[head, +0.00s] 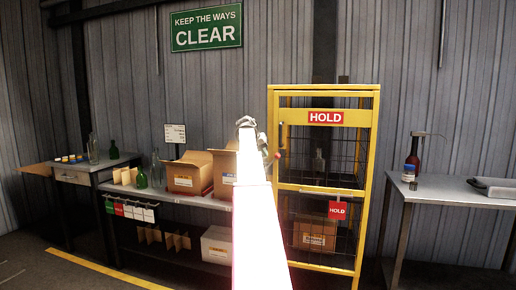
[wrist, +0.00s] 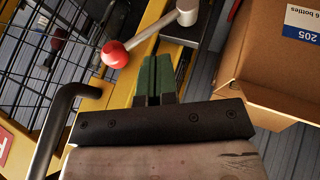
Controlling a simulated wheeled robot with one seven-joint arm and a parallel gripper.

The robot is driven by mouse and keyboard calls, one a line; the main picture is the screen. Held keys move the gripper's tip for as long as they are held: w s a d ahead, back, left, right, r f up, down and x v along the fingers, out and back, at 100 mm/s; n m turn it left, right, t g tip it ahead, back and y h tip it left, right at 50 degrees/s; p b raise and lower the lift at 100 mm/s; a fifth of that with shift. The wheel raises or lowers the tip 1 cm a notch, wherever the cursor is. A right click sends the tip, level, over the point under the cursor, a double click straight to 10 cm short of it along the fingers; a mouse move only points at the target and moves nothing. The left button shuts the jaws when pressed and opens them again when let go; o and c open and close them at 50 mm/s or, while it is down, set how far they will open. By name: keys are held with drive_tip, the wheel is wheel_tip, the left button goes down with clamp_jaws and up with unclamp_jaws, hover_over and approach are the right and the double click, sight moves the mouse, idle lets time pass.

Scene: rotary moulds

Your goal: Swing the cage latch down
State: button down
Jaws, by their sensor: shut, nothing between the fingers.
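The cage latch is a pale metal lever (wrist: 152,33) with a red ball knob (wrist: 115,55), on the yellow cage frame. In the wrist view it slants from its round pivot (wrist: 187,12) at upper right down to the knob at left. My gripper (wrist: 155,62) has its green fingers together and empty. The tips are close beside the lever and knob; I cannot tell whether they touch. The yellow cage (head: 368,190) stands right of centre in the head view.
A black pull handle (wrist: 62,125) is on the cage door, left of my fingers in the wrist view. A cardboard box (wrist: 275,62) is close on the right. Benches flank the cage: one with boxes and bottles (head: 185,200), one with a tray (head: 440,186).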

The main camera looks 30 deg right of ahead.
sight(275, 158)
drive_tip(key=shift+s+d, duration=1)
drive_tip(key=shift+d, duration=0.15)
drive_tip(key=shift+s+d+f, duration=0.25)
drive_tip(key=shift+s+d, duration=0.2)
drive_tip(key=shift+s, duration=0.05)
